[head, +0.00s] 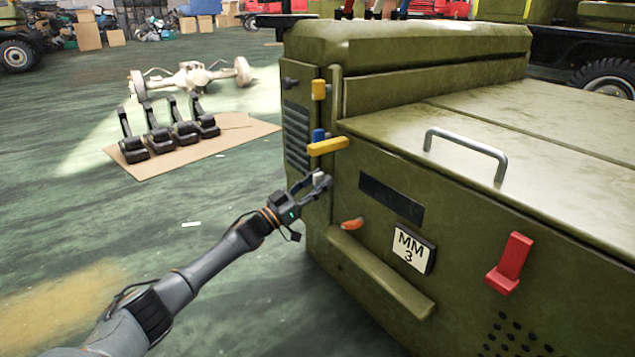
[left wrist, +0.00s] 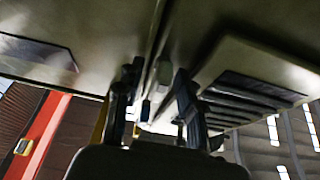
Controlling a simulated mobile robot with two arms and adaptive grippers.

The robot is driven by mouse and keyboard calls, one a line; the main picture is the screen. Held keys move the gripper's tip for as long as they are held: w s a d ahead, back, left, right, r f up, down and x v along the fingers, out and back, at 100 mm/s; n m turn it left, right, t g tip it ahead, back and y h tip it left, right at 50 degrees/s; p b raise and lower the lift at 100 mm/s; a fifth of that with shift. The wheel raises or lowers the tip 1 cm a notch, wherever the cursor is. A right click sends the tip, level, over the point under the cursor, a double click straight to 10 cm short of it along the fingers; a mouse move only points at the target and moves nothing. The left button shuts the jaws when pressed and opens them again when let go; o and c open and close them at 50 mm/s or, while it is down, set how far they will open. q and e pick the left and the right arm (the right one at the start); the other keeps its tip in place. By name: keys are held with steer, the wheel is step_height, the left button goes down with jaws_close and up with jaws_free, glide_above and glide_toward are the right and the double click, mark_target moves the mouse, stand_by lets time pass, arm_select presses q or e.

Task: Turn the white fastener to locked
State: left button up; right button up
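The white fastener (head: 322,179) is a small pale piece on the corner of the green chassis body (head: 375,160), mostly hidden by my left gripper (head: 313,184). In the left wrist view, my left gripper (left wrist: 160,85) has its two dark fingers apart, one on each side of a small pale block (left wrist: 163,72) that appears to be the fastener. A gap shows beside the block, and I cannot tell whether either finger touches it. The fastener's exact angle is not clear. My right gripper is not in view.
A yellow handle (head: 328,146) and a blue piece (head: 318,134) sit just above my gripper. An orange knob (head: 352,224), a red lever (head: 510,262) and a grey grab handle (head: 467,148) are further right. The floor to the left holds black pedals (head: 160,135) on cardboard.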

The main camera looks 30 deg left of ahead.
arm_select(q)
steer(key=shift+s, duration=0.1)
steer(key=v, duration=1.2)
stand_by(0.4)
